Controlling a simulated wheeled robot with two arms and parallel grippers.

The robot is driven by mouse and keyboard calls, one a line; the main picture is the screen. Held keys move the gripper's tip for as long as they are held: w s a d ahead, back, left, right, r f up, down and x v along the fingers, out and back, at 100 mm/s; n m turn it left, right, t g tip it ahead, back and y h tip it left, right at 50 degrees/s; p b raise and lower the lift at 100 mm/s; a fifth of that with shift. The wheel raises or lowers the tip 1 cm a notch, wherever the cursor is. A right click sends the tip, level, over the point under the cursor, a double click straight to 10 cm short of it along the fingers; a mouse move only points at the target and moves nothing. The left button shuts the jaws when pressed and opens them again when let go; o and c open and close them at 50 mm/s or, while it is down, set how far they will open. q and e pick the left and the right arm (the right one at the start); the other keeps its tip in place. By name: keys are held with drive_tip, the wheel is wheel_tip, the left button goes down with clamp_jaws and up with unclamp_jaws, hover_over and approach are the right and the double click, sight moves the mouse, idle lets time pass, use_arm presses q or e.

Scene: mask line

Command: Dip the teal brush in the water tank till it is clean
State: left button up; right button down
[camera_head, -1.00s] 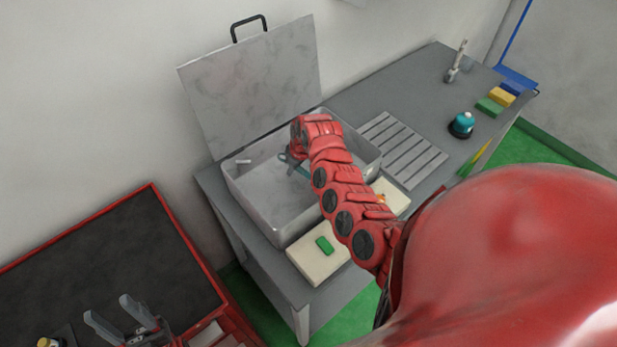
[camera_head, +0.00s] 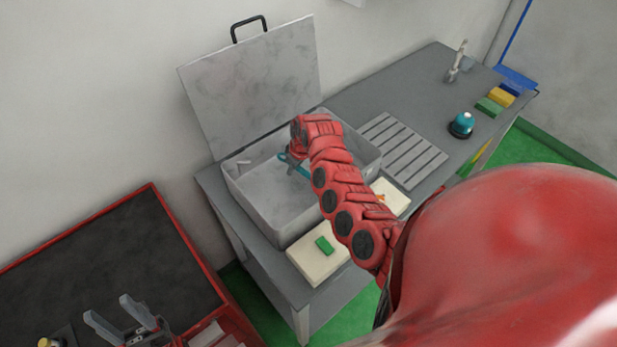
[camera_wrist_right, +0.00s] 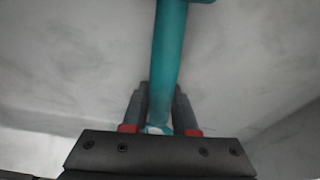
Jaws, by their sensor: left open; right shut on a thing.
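The water tank (camera_head: 270,215) is an open grey metal box on the grey bench, with its lid (camera_head: 255,85) raised behind it. The teal brush (camera_head: 302,170) shows as a short teal piece over the tank, partly hidden by my right arm. In the right wrist view the brush's teal handle (camera_wrist_right: 168,65) runs up from between the fingers of my right gripper (camera_wrist_right: 158,105), which is shut on it. The brush's head is not clear in either view. My left gripper (camera_head: 122,322) is open and empty at the lower left, by the black-topped red cabinet.
A cream board (camera_head: 310,270) with a green block (camera_head: 325,245) lies in front of the tank. A slotted rack (camera_head: 405,145), a teal-topped round object (camera_head: 462,124) and coloured blocks (camera_head: 490,105) are to the right. The cabinet's black top (camera_head: 110,260) has free room.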

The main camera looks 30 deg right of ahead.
drive_tip(key=p+v, duration=0.1)
drive_tip(key=v, duration=0.1)
drive_tip(key=w+p+v, duration=0.1)
drive_tip(key=p+v, duration=0.1)
drive_tip(key=shift+a+r, duration=0.15)
drive_tip(key=shift+r, duration=0.35)
drive_tip(key=shift+w+a+p+v, duration=0.1)
drive_tip(key=shift+w+p+v, duration=0.15)
drive_tip(key=shift+v, duration=0.55)
drive_tip(key=shift+w+a+p+v, duration=0.1)
drive_tip(key=shift+p+v, duration=0.25)
drive_tip(key=shift+v, duration=0.45)
drive_tip(key=shift+w+p+v, duration=0.2)
drive_tip(key=shift+p+v, duration=0.1)
drive_tip(key=shift+v, duration=0.55)
drive_tip(key=shift+w+p+v, duration=0.15)
drive_tip(key=shift+v, duration=0.6)
drive_tip(key=shift+w+p+v, duration=0.15)
drive_tip(key=shift+w+v, duration=0.05)
drive_tip(key=shift+v, duration=0.6)
wheel_tip(320, 180, up, 3)
drive_tip(key=shift+a+f, duration=0.15)
drive_tip(key=shift+f, duration=0.05)
drive_tip(key=shift+r, duration=0.1)
drive_tip(key=v, duration=0.3)
drive_tip(key=shift+w+a+r, duration=0.15)
drive_tip(key=shift+w+r, duration=0.15)
drive_tip(key=shift+r, duration=0.1)
